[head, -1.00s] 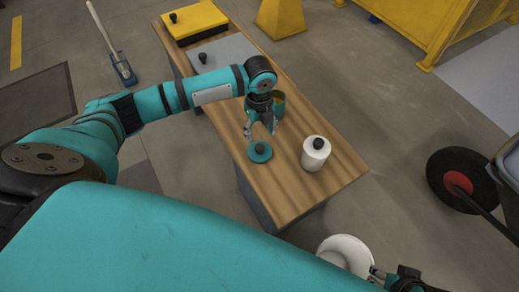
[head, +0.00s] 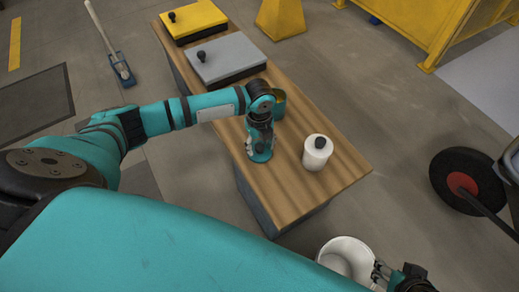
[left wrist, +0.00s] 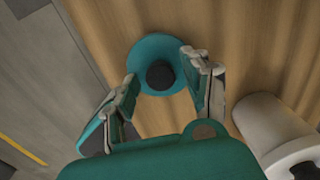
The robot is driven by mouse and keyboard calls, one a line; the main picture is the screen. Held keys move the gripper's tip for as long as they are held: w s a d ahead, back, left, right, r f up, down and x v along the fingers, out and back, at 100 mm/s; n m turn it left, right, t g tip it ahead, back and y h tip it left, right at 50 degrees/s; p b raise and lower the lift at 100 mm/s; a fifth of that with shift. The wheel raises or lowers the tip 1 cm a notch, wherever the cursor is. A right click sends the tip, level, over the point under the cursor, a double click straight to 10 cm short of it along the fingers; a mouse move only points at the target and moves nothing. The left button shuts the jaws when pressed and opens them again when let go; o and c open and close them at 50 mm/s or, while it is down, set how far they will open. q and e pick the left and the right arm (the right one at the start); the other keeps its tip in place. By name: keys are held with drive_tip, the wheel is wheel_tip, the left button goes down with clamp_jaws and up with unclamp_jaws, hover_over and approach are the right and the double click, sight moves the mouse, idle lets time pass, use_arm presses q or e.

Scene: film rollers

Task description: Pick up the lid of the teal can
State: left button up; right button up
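The teal lid (left wrist: 152,52) with its black knob (left wrist: 160,76) lies on the wooden table in the left wrist view. My left gripper (left wrist: 161,68) is open, pointing down, with one finger on each side of the lid; I cannot tell whether they touch it. My right gripper (head: 378,271) is at the bottom edge and appears shut on the rim of a white bucket (head: 347,257).
A grey box (head: 226,60) and a yellow box (head: 193,22) sit toward the far end.

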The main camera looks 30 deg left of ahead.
use_arm(q)
clamp_jaws()
